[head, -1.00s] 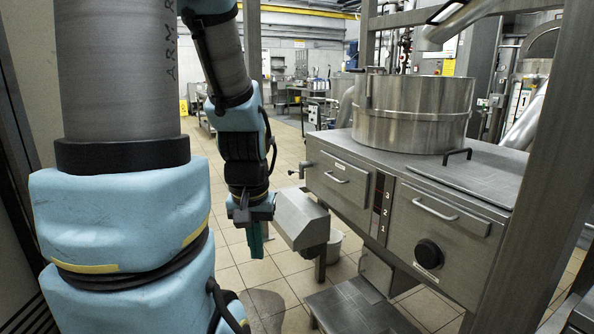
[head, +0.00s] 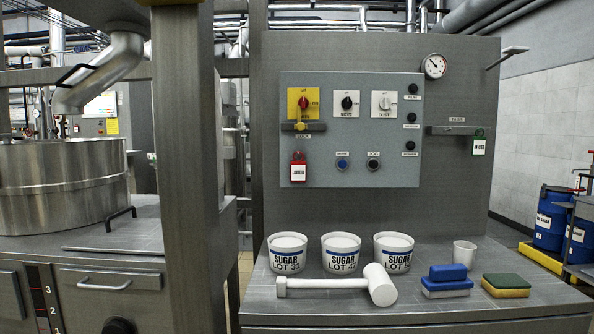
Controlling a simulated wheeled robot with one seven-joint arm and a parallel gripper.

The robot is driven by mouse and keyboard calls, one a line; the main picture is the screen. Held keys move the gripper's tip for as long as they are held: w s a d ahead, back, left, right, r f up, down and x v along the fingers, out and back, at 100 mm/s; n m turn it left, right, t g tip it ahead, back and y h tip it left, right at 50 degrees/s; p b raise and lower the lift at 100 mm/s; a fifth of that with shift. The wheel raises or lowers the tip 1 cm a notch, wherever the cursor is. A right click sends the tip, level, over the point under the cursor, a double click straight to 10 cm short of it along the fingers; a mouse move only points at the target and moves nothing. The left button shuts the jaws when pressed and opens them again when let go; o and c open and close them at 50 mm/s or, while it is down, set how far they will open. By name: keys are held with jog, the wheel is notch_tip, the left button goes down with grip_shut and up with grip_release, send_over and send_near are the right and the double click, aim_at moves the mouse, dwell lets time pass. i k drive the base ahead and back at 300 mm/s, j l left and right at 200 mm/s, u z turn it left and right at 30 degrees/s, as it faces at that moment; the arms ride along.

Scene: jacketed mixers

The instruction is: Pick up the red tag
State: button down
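The red tag (head: 298,168) hangs on the left part of the grey control panel (head: 350,218). It is red with a white label and hangs below a dark bar marked STOCK (head: 303,127) and the red rotary switch (head: 304,103) on its yellow plate. A yellow piece (head: 300,118) stands between the switch and the bar. How the tag is hung is too small to tell. My gripper and arm are out of this view.
The bench below holds three sugar tubs (head: 288,256), a white mallet (head: 335,283), a small cup (head: 464,254) and sponges (head: 447,280). A thick metal post (head: 196,170) stands at the left, beside the mixer (head: 62,190).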

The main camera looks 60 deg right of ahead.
aim_at(298, 168)
jog(key=k+l+u, duration=0.3)
jog(key=k+l, duration=0.3)
jog(key=k+l+u, duration=0.25)
jog(key=k+l, duration=0.3)
jog(key=k, duration=0.05)
